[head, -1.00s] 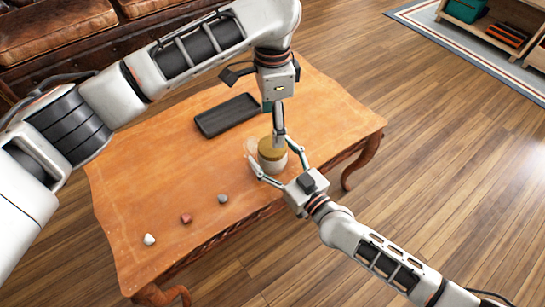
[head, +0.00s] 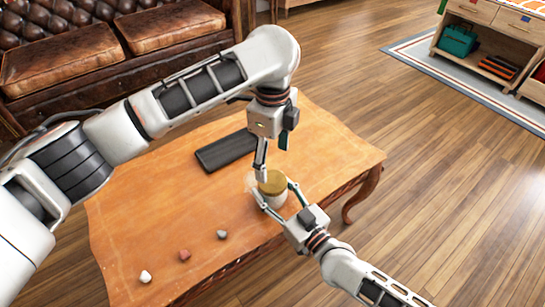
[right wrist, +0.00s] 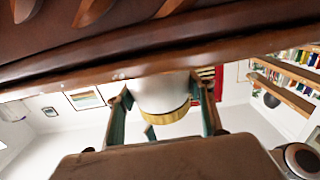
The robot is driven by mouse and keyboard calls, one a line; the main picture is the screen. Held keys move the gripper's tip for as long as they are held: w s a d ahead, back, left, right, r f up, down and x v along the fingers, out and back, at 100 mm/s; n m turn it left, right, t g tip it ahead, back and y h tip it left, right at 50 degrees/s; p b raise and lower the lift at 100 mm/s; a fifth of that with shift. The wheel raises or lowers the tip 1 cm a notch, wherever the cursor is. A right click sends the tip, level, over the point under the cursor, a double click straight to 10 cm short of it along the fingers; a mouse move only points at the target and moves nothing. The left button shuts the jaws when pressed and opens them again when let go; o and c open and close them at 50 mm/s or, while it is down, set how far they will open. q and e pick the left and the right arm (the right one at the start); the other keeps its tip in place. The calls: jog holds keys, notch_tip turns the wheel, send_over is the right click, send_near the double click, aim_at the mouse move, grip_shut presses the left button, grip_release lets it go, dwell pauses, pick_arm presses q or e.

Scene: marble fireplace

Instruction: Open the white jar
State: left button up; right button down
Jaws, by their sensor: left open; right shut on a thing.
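The white jar (head: 278,200) stands upright on the wooden table, near its right side, with a gold-brown lid (head: 272,183) on top. My right gripper (head: 273,202) is shut around the jar's body, a finger on each side. The right wrist view, upside down, shows the white body (right wrist: 160,92) between the fingers and the lid's gold rim (right wrist: 166,117). My left gripper (head: 272,164) points down over the lid, its fingers apart. One fingertip is close to the lid's left edge; I cannot tell whether it touches. A teal tip also shows by the lid in the right wrist view.
A black tray (head: 226,152) lies behind the jar. A pale, see-through round thing (head: 251,183) is just left of the jar. White (head: 146,276), reddish (head: 184,255) and grey (head: 222,235) stones lie at the table's front. A leather sofa (head: 150,40) stands behind.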

aim_at(273, 181)
pick_arm(q)
jog(key=m, duration=2.2)
jog(key=shift+m, duration=0.4)
jog(key=shift+f, duration=0.4)
notch_tip(273, 181, down, 7)
jog(key=shift+f, duration=0.15)
jog(key=shift+c, duration=0.3)
